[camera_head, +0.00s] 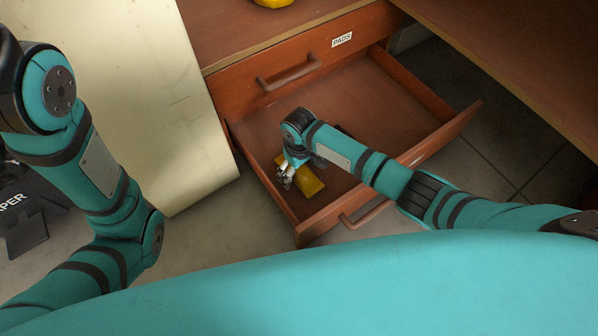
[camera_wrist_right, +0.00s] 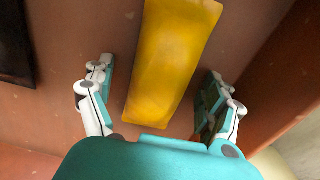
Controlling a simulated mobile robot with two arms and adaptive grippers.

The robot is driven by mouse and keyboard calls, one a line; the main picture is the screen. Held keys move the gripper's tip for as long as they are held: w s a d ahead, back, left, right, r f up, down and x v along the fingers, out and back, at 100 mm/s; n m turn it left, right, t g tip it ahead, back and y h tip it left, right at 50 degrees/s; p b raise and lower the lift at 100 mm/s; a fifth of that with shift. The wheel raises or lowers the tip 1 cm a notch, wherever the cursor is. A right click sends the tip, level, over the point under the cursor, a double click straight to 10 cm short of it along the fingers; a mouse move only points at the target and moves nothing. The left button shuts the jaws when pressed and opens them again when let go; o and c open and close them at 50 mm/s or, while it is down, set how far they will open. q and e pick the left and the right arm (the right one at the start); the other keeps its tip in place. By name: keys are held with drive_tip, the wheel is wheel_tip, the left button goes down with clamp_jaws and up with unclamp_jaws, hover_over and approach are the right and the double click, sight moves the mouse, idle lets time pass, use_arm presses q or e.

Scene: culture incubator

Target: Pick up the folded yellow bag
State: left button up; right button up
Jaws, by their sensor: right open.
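The folded yellow bag (camera_head: 307,182) lies flat on the floor of the open lower drawer (camera_head: 375,105), near its left front part. My right gripper (camera_head: 286,177) is down in the drawer at the bag. In the right wrist view the bag (camera_wrist_right: 172,62) runs lengthwise between the two open fingers of the gripper (camera_wrist_right: 155,95), with a gap on each side. The fingers do not appear to touch it. In the head view my right arm hides part of the drawer. My left arm shows at the left, but its gripper is out of view.
The drawer's front wall (camera_head: 440,137) and side walls surround the bag. A closed drawer labelled PADS (camera_head: 342,40) is above it. A cream cabinet (camera_head: 150,95) stands at the left. A dark flat object (camera_wrist_right: 14,45) lies in the drawer. A yellow thing (camera_head: 272,2) sits on top.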

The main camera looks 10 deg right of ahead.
drive_tip(key=shift+c, duration=0.2)
drive_tip(key=c, duration=1.2)
drive_tip(key=shift+r, duration=0.15)
